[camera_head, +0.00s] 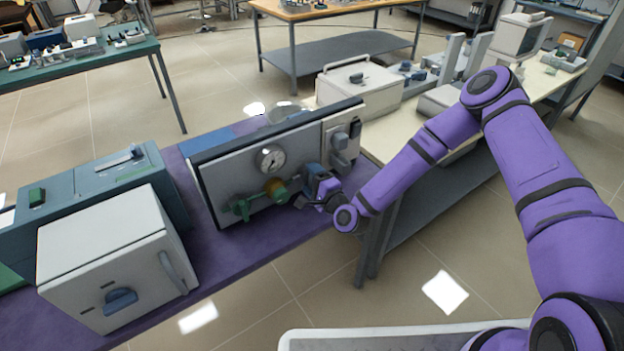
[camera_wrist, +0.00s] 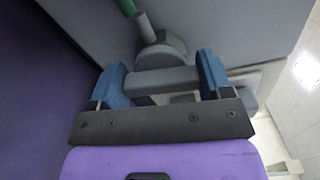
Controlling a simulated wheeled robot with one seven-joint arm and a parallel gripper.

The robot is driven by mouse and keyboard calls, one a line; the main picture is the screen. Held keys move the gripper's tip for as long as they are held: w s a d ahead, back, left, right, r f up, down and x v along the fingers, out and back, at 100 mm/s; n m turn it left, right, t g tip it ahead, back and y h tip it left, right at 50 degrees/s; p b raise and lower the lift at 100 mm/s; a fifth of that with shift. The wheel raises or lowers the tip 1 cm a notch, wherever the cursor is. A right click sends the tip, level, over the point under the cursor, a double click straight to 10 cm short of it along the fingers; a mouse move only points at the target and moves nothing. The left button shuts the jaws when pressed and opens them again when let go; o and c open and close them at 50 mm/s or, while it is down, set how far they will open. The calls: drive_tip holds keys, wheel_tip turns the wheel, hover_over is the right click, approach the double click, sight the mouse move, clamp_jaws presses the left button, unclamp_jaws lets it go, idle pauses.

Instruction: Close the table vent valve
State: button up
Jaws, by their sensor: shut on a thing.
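A grey panel (camera_head: 225,171) stands upright on the purple-topped table and carries a round gauge (camera_head: 271,158). A green handle (camera_head: 243,207) and a brass-coloured fitting (camera_head: 275,188) sit below the gauge. My gripper (camera_head: 316,184) is at the panel's lower right, just right of the brass fitting. In the wrist view, its two blue fingers (camera_wrist: 163,80) are shut on a grey handle bar (camera_wrist: 150,82), which joins a round grey hub (camera_wrist: 160,55) on the panel. In the head view my gripper hides most of this handle. I cannot tell how far the valve is turned.
A white furnace box (camera_head: 115,262) and a teal instrument (camera_head: 120,180) stand left of the panel on the purple table (camera_head: 262,232). Grey knobs (camera_head: 341,145) project at the panel's right end. A cream bench (camera_head: 385,140) with a lidded box (camera_head: 358,88) lies behind my arm.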

drive_tip(key=shift+f+n, duration=0.1)
drive_tip(key=shift+n, duration=1)
drive_tip(key=o, duration=0.9)
drive_tip(key=v, duration=1.1)
drive_tip(key=shift+w, duration=0.1)
